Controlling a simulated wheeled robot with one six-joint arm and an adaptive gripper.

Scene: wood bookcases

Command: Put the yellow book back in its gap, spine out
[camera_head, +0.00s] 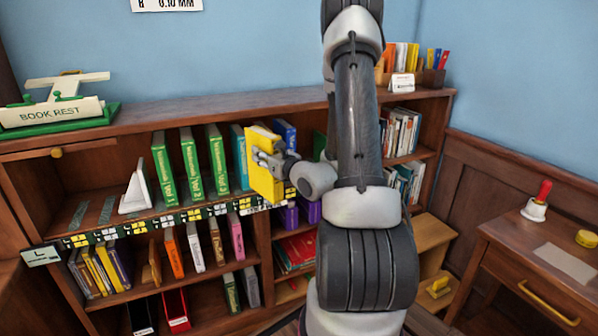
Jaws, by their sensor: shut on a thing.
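Several green books (190,165) and a white bookend (137,190) stand farther left on the upper shelf (75,212). Lower shelves hold more books. My arm hides the bookcase's middle right. A desk (510,265) with a red-handled stamp (540,200) stands at right.

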